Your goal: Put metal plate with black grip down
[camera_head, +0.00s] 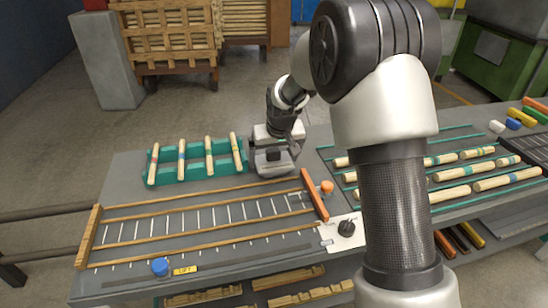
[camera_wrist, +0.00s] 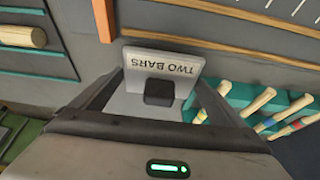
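The metal plate (camera_wrist: 134,72) is light grey, with an upright face lettered TWO BARS, upside down in the wrist view. Its black grip (camera_wrist: 160,92) shows between my fingers. In the head view the plate (camera_head: 274,168) is low at the bench's back edge, just right of the green rack; I cannot tell whether it touches the bench. My gripper (camera_wrist: 160,98) is over the plate, its dark fingers wide apart on either side of the black grip, with gaps visible. My gripper also shows from behind in the head view (camera_head: 274,148), its fingertips partly hidden.
A green rack (camera_head: 196,168) with several banded wooden bars stands left of the plate. In front lies a wood-railed track (camera_head: 205,215) with an orange end bar (camera_head: 314,194). A white panel with a black knob (camera_head: 346,228) is at right. Slotted bars lie farther right.

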